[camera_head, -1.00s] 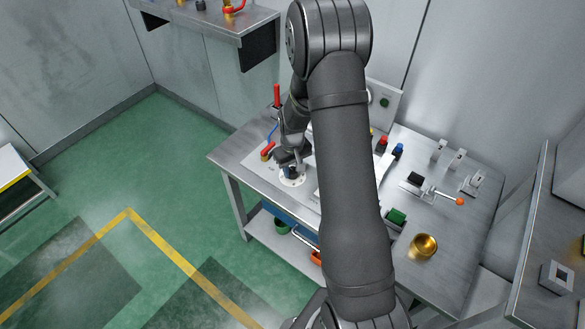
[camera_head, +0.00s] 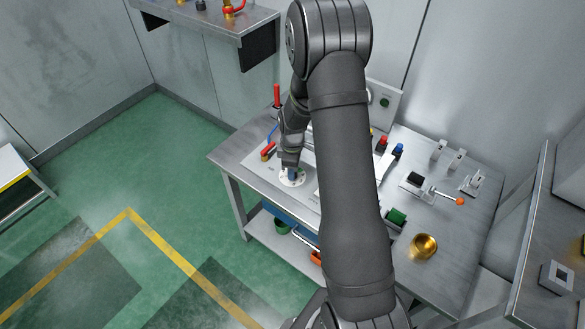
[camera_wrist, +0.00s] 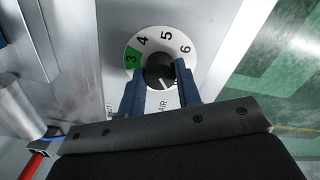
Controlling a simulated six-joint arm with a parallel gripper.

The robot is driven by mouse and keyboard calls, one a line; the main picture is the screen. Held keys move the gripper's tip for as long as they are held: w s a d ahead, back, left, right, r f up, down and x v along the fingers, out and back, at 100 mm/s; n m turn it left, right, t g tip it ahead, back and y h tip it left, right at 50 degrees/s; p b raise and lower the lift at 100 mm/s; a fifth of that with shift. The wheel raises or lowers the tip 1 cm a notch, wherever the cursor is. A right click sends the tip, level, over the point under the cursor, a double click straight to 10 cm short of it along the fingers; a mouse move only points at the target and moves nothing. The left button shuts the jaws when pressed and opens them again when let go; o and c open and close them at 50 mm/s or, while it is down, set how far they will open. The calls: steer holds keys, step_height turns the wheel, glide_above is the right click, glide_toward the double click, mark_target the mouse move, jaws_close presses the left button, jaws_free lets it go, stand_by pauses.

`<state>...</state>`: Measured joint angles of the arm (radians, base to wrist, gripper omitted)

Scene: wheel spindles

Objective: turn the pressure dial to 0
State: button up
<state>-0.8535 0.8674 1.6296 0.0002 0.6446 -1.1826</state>
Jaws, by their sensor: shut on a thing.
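The pressure dial is a white round plate (camera_wrist: 152,36) with black numbers in the wrist view. The 3 sits on a green patch at left, then 4, 5 and 6 run round to the right. The lower part of the scale is hidden by my gripper. Its black knob (camera_wrist: 158,72) is between the two blue fingers of my gripper (camera_wrist: 160,76), which is shut on it. A white mark shows on the knob's lower edge. In the head view the dial plate (camera_head: 293,182) lies on the bench's left part, with my gripper (camera_head: 291,171) above it.
The metal bench (camera_head: 236,163) also holds a red-handled valve (camera_head: 267,152) close left of my gripper and an upright red handle (camera_head: 277,95) behind. To the right are an orange-tipped lever (camera_head: 459,201) and a brass bowl (camera_head: 424,245).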

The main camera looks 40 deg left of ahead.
steer(key=shift+n, duration=0.6)
steer(key=o, duration=1)
steer(key=shift+c, duration=0.2)
step_height(320, 180, up, 17)
steer(key=shift+r, duration=0.2)
